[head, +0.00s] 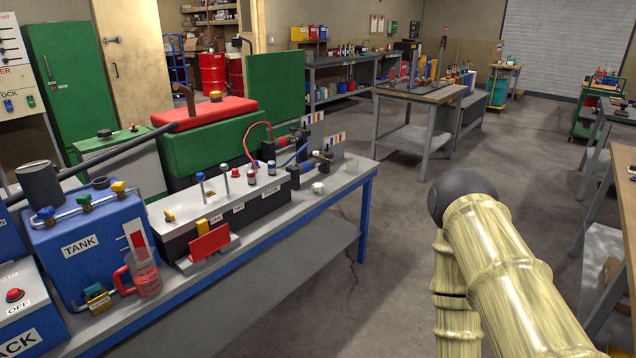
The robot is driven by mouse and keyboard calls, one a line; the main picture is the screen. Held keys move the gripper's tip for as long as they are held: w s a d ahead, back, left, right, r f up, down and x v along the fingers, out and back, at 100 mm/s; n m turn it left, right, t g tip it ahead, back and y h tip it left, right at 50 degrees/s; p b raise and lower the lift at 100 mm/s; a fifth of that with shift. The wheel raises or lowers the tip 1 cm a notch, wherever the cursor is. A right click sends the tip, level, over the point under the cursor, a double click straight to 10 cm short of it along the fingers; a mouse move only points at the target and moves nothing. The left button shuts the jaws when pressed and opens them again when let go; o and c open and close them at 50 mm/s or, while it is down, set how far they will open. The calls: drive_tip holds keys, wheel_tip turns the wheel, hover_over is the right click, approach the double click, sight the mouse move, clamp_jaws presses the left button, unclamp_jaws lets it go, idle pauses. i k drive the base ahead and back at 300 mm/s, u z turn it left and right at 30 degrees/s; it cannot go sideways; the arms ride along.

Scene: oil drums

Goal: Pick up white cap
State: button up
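A small white, knobby piece that looks like the white cap (318,187) sits on the grey top of the blue-framed workbench (330,205), near its right end. It is too small to see in detail. My arm, in a pale yellow cover with a dark round joint, rises at the lower right, apart from the bench. My gripper is not in view.
A long control box (225,218) with knobs and levers, a blue tank (90,240) and a red jug (145,275) crowd the bench to the left. Red drums (213,75) stand at the back. Another table (425,95) is beyond; the floor (400,210) between is open.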

sight(318, 188)
drive_tip(key=u, duration=0.05)
drive_tip(key=i, duration=1.85)
drive_tip(key=u, duration=0.3)
